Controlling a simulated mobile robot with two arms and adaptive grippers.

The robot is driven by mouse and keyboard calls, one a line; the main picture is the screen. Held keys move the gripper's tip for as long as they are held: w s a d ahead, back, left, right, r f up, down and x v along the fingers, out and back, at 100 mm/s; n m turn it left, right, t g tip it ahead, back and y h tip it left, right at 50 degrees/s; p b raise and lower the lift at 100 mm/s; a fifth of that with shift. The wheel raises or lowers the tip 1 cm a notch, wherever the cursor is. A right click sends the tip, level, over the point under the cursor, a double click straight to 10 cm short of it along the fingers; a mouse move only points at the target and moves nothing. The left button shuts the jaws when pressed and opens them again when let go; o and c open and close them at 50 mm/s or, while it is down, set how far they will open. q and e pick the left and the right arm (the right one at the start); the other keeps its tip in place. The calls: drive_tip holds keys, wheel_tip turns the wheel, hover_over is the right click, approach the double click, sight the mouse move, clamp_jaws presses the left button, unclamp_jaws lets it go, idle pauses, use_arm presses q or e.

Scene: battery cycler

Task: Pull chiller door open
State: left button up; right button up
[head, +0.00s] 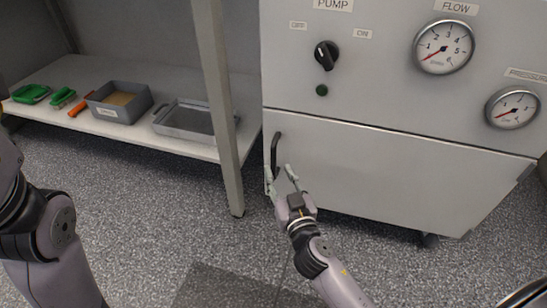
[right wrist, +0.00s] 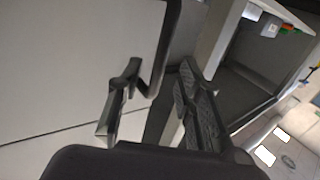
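The chiller door (head: 390,175) is the pale lower panel of the large cabinet and looks closed. Its dark upright bar handle (head: 275,150) is near the door's left edge. My right gripper (head: 280,170) is open at the lower part of the handle, fingers pointing up toward it. In the right wrist view, the handle (right wrist: 157,60) comes down between the two spread fingers (right wrist: 155,98), its lower end bending to the door face (right wrist: 75,50). I cannot tell whether a finger touches it. My left gripper is out of view.
The cabinet's upper panel has a black pump knob (head: 327,55), a flow gauge (head: 444,47) and a pressure gauge (head: 513,107). A shelf post (head: 217,100) stands just left of the door. Grey trays (head: 122,110) sit on the shelf. Speckled floor (head: 150,215) lies open in front.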

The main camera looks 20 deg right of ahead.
sight(274, 164)
drive_tip(key=shift+w, duration=2.65)
drive_tip(key=shift+c, duration=0.4)
clamp_jaws()
